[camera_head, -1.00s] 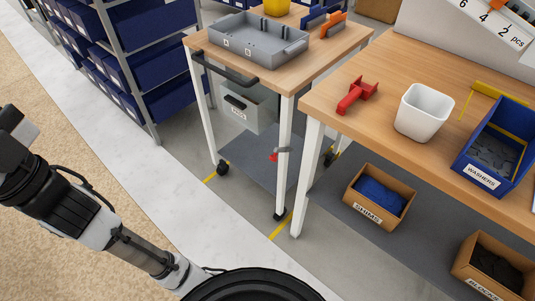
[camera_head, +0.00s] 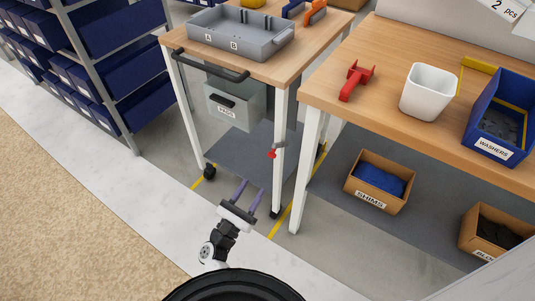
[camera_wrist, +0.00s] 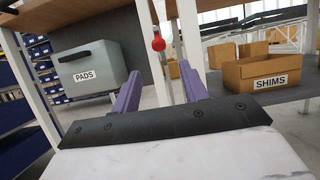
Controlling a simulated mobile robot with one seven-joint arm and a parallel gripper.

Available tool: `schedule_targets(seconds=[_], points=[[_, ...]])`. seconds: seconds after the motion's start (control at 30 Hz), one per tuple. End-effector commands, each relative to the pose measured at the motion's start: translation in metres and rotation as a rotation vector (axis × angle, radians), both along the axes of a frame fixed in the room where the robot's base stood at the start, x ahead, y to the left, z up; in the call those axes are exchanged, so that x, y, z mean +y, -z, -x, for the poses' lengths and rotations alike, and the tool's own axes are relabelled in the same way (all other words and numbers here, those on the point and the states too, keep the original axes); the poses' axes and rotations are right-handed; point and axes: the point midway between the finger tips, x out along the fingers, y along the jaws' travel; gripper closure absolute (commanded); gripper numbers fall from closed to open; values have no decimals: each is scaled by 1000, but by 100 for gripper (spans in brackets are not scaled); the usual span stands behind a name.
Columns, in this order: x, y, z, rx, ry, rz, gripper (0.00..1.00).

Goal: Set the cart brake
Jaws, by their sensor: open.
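The cart (camera_head: 268,68) has a wooden top, white legs and a black handle bar on its near side. The brake is a small lever with a red knob (camera_head: 271,154) on the cart's near right leg. The red knob also shows in the wrist view (camera_wrist: 158,44), above and between my fingers. My gripper (camera_head: 253,187) is open and empty, low in front of the cart, below and left of the knob and apart from it. Its two purple fingers show in the wrist view (camera_wrist: 162,88). Nothing hides the knob in either view.
A grey PADS bin (camera_head: 237,103) hangs under the cart top, left of the knob. The workbench (camera_head: 330,88) stands close on the right, with a SHIMS box (camera_head: 376,186) on its lower shelf. Blue-bin shelving (camera_head: 100,75) is at left. Floor before the cart is clear.

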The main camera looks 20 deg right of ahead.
Motion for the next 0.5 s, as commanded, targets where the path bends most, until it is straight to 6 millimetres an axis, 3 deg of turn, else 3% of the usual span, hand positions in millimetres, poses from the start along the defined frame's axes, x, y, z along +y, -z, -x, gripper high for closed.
schedule_targets(seconds=[0.5], points=[[-74, -44, -59, -2, -1, 5, 56]])
